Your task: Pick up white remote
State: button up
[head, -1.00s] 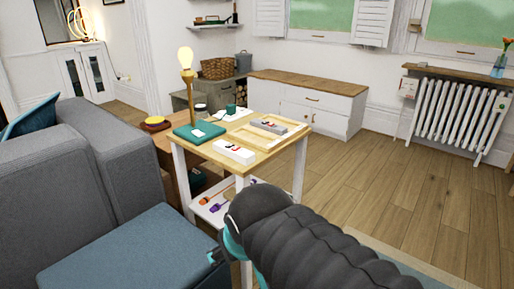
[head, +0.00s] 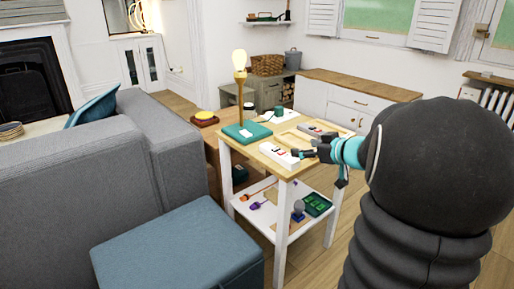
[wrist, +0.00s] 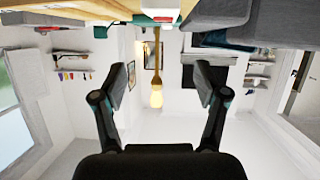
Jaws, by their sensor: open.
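A white, box-like item with red and dark marks, likely the white remote (head: 279,154), lies on the front of the small wooden-topped table (head: 262,145). A grey-white item (head: 314,129) lies behind it at the wooden tray (head: 290,136). My gripper (head: 306,153) is at the right end of the white remote in the head view; I cannot tell whether it touches. In the wrist view, which looks upside down, my gripper (wrist: 161,66) has its fingers wide apart with nothing between them. A white edge with a red mark (wrist: 160,14) shows at the top there.
The lower shelf (head: 285,228) holds several small items. A grey sofa (head: 110,160) and blue ottoman (head: 180,250) crowd the left. A white cabinet (head: 345,100) stands behind.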

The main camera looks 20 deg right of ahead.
jog(key=f+y, duration=0.1)
send_near(278, 150)
jog(key=shift+g, duration=0.4)
jog(key=b+x, duration=0.1)
jog(key=x, duration=0.3)
jog(key=shift+a+r, duration=0.15)
jog(key=shift+a, duration=0.05)
jog(key=shift+d+x, duration=0.1)
jog(key=shift+x, duration=1.35)
jog(key=shift+d+x, duration=0.15)
jog(key=shift+x, duration=1.35)
jog(key=shift+w+r, duration=0.15)
jog(key=shift+r, duration=0.05)
jog(key=c, duration=1.3)
